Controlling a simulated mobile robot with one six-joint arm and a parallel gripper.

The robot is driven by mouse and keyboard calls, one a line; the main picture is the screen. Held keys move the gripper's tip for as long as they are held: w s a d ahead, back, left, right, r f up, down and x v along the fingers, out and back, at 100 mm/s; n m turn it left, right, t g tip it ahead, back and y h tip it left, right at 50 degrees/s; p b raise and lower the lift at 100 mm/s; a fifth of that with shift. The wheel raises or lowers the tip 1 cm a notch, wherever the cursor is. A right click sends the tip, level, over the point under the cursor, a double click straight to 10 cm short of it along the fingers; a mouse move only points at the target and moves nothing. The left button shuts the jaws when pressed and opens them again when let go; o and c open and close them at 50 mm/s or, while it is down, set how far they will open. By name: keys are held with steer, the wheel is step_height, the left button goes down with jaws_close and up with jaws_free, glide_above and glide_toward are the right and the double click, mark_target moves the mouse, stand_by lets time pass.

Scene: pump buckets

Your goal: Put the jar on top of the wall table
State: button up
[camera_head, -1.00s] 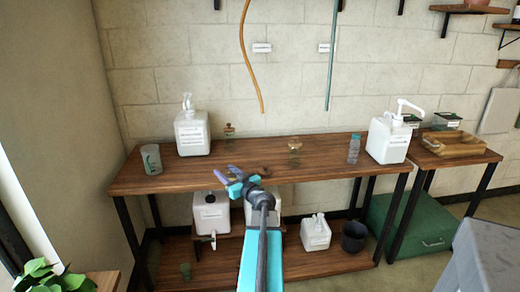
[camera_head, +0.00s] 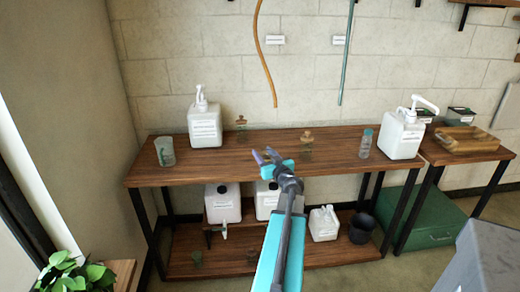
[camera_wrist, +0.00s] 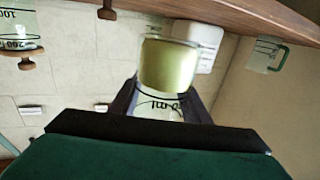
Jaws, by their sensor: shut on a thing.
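My gripper (camera_head: 267,158) is over the front part of the wall table in the head view; its height above the top is hard to judge. In the wrist view it is shut on a clear jar (camera_wrist: 160,108) with black ml marks and a yellow-green end. The fingers hide part of the jar, and I cannot make it out in the head view. The wooden wall table (camera_head: 220,166) stands against the brick wall. Its edge also shows along the top of the wrist view (camera_wrist: 262,18).
On the table stand a glass cup (camera_head: 165,151), a white pump bottle (camera_head: 205,126), two stoppered jars (camera_head: 241,122) (camera_head: 307,143), a small clear bottle (camera_head: 366,144) and another pump bottle (camera_head: 401,135). White containers (camera_head: 222,203) sit on the lower shelf. A wooden tray (camera_head: 466,139) is at right.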

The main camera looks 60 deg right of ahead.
steer(key=w+d, duration=0.2)
steer(key=w, duration=0.4)
steer(key=w+d+f, duration=0.1)
steer(key=w+d, duration=0.2)
steer(key=w, duration=0.4)
steer(key=shift+d, duration=0.35)
steer(key=shift+w+f, duration=0.1)
steer(key=f, duration=0.1)
steer(key=w+f+b, duration=0.1)
steer(key=shift+d+f, duration=0.25)
steer(key=shift+f, duration=0.55)
steer(key=shift+f, duration=0.15)
steer(key=o, duration=1.5)
